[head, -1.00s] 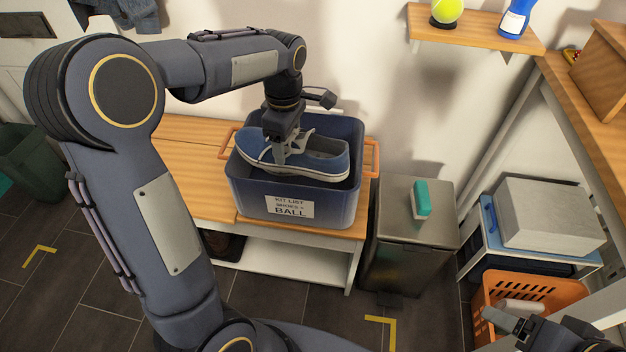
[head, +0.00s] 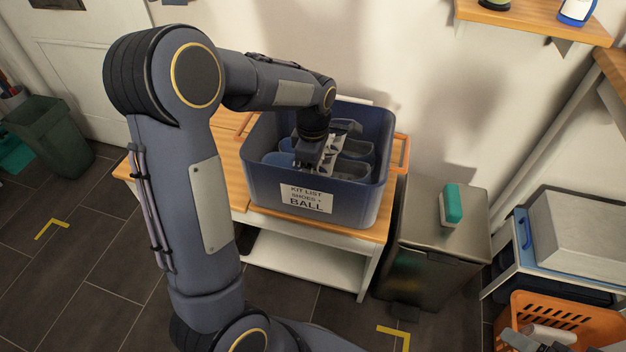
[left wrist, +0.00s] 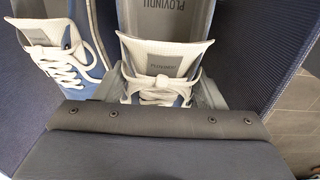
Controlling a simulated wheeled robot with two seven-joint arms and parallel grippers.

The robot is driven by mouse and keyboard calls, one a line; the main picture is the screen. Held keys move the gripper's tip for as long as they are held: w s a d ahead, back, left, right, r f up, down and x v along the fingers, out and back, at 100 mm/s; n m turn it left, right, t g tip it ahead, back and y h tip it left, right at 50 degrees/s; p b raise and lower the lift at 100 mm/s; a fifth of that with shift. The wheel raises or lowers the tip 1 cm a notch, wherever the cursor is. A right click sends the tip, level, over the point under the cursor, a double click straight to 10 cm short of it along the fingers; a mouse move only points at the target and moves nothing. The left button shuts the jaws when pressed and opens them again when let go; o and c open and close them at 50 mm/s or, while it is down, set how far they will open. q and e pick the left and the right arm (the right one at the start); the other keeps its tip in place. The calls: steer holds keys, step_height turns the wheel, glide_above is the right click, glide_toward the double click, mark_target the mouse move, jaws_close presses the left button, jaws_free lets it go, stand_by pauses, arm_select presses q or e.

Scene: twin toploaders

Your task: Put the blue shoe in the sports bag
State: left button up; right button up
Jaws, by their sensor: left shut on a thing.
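The blue shoe (head: 355,173), with white laces and a grey inside, is low inside the sports bag (head: 256,180), a dark blue open-topped holder with orange handles and a kit list label. My left gripper (head: 312,163) reaches down into it and is shut on the shoe. In the left wrist view the held shoe (left wrist: 165,58) sits between the fingers, its laces near the gripper and its opening pointing away. A second blue shoe (left wrist: 58,50) lies beside it on the left. The shoes' undersides are hidden. My right gripper (head: 535,341) barely shows at the bottom right edge.
The bag stands on a wooden-topped bench (head: 225,150) against the wall. To its right is a metal pedal bin (head: 430,240) with a teal-and-white item (head: 452,204) on its lid. An orange basket (head: 560,318) sits at the lower right. A shelf (head: 530,20) hangs above.

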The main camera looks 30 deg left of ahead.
arm_select(q)
step_height(320, 180, down, 4)
steer(key=shift+f+b, duration=0.25)
steer(key=shift+b, duration=0.3)
steer(key=shift+f, duration=0.15)
steer(key=o, duration=1.2)
step_height(320, 180, up, 12)
steer(key=p, duration=0.4)
steer(key=shift+r, duration=0.2)
